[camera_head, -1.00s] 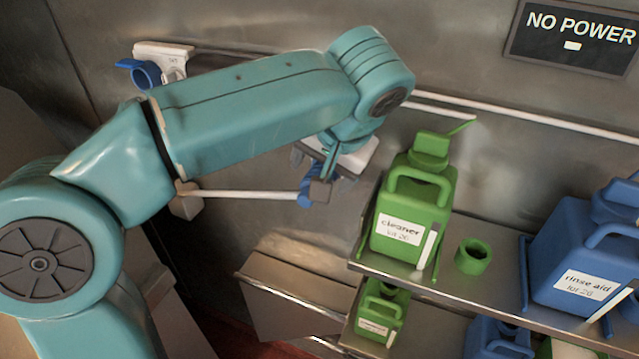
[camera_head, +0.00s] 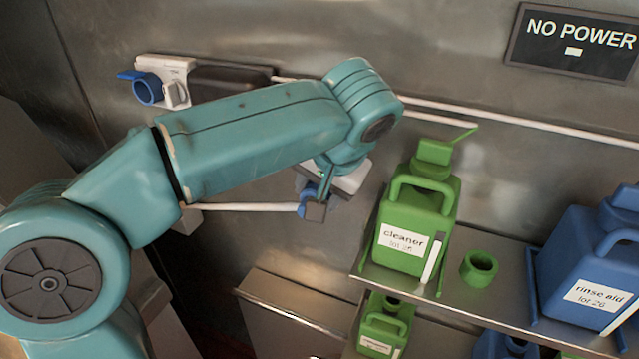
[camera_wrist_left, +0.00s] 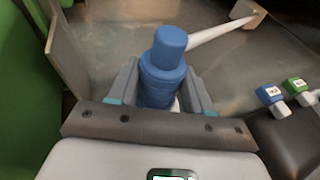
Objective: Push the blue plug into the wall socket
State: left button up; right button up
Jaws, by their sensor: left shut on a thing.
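The blue plug (camera_wrist_left: 165,65) is between the fingers of my left gripper (camera_wrist_left: 158,95) in the left wrist view. A white cord (camera_wrist_left: 215,32) runs from near it to a pale block on the wall. In the head view my left gripper (camera_head: 318,200) is low in front of the metal wall, left of the green cleaner jug. The plug (camera_head: 305,204) is partly hidden there by a finger. I cannot make out the wall socket with certainty. My right gripper is not in view.
A white fitting with a blue ring (camera_head: 150,88) is on the wall at upper left. A green cleaner jug (camera_head: 415,215), a green cup (camera_head: 479,268) and a blue rinse aid jug (camera_head: 583,262) stand on a shelf close by. A sign (camera_head: 574,36) reads "NO POWER".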

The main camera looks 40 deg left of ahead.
pick_arm(q)
jog(key=shift+s+d, duration=0.1)
jog(key=shift+s, duration=0.2)
jog(key=shift+s+d+f+b, duration=0.15)
jog(key=shift+s+b, duration=0.15)
jog(key=shift+s, duration=0.15)
jog(key=shift+s+d+b, duration=0.25)
jog(key=shift+s+b, duration=0.1)
jog(key=shift+s, duration=0.75)
jog(key=shift+s+d+b, duration=0.25)
jog(key=shift+s+b, duration=0.1)
jog(key=shift+s, duration=0.75)
